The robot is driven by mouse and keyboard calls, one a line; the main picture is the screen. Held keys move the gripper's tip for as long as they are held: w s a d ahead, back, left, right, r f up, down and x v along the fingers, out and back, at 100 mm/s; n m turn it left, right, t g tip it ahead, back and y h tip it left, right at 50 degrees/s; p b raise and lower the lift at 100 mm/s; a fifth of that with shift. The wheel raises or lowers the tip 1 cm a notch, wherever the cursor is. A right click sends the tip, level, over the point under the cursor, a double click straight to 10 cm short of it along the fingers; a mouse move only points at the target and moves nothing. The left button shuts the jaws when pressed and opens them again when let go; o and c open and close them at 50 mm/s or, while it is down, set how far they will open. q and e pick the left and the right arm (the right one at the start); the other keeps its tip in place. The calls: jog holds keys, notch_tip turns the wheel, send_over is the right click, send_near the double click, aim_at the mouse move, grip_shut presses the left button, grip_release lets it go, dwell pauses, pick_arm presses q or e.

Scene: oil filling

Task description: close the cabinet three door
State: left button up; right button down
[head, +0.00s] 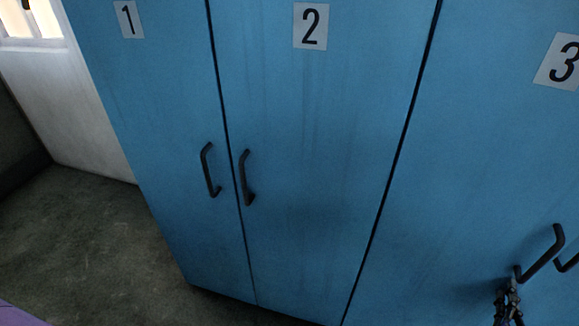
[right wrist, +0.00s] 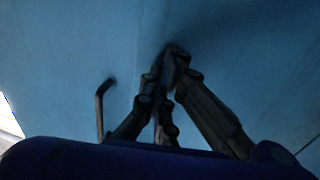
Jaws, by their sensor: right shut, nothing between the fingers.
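The cabinet three door (head: 470,150) is the blue panel marked 3 at the right of the head view. It looks flush with the door marked 2, with only a thin dark seam between them. Its dark handle (head: 540,253) is near the lower right edge. My right gripper (head: 511,286) is shut and empty, just below and left of that handle. In the right wrist view my right gripper (right wrist: 172,55) has its fingertips together at or very near a blue panel. I cannot tell whether they touch it. My left gripper is not in view.
Doors marked 1 (head: 150,110) and 2 (head: 320,130) look shut. Another handle (head: 568,258) shows at the right edge. A handle (right wrist: 102,108) stands left of a seam in the right wrist view. Grey floor (head: 80,245) is free at the left.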

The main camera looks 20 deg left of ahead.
aim_at(509, 273)
jog(key=w, duration=0.6)
jog(key=shift+w+d+f+b, duration=0.1)
jog(key=shift+w+d+b, duration=0.1)
jog(key=shift+d+b, duration=0.1)
jog(key=shift+r, duration=0.3)
